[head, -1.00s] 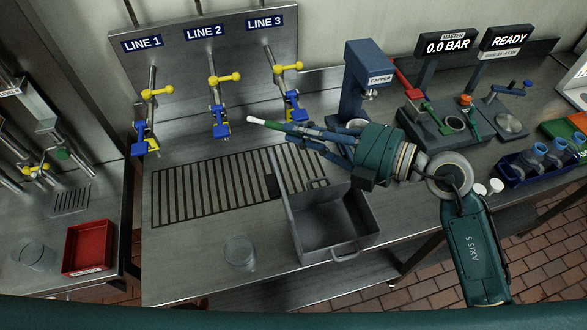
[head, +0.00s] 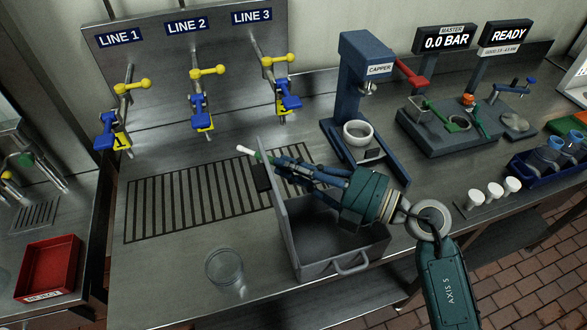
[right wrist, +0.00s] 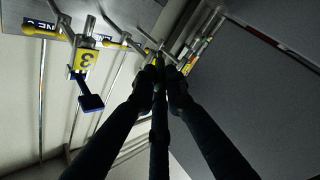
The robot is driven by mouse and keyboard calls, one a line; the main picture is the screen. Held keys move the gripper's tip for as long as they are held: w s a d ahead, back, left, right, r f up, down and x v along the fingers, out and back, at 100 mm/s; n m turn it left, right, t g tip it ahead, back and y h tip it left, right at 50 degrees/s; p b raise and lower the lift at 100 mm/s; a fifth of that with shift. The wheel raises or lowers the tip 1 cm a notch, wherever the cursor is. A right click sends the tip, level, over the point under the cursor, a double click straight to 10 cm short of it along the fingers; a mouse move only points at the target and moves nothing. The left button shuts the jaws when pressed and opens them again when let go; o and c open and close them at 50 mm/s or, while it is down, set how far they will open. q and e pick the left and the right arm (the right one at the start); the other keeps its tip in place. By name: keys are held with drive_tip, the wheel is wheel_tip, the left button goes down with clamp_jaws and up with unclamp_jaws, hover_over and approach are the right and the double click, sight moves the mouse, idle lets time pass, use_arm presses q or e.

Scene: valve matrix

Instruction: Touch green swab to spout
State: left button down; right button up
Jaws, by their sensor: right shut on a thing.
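My right gripper (head: 281,167) is shut on the green swab (head: 261,157), whose white tip (head: 245,149) points left, above the drain grate. In the right wrist view the swab's shaft (right wrist: 159,140) runs between the dark fingers. The spout assemblies of LINE 1 (head: 120,135), LINE 2 (head: 201,115) and LINE 3 (head: 284,100) hang on the back panel, with yellow handles and blue levers. The swab tip is apart from them, below LINE 2 and LINE 3 in the picture. The yellow "3" tag (right wrist: 85,60) shows in the right wrist view. My left gripper is out of view.
A grey bin (head: 372,240) stands under my right arm. A clear beaker (head: 225,268) is left of it, with the drain grate (head: 145,215) behind. The capper (head: 362,75) stands right of the panel. A red reject tray (head: 50,268) is at left.

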sight(256, 154)
drive_tip(key=shift+b+x, duration=0.5)
drive_tip(key=shift+x, duration=1.6)
drive_tip(key=shift+w+a+r+p, duration=0.1)
drive_tip(key=shift+w+a+p, duration=0.2)
drive_tip(key=shift+a+p, duration=0.15)
drive_tip(key=shift+p+x, duration=0.55)
drive_tip(key=shift+x, duration=0.4)
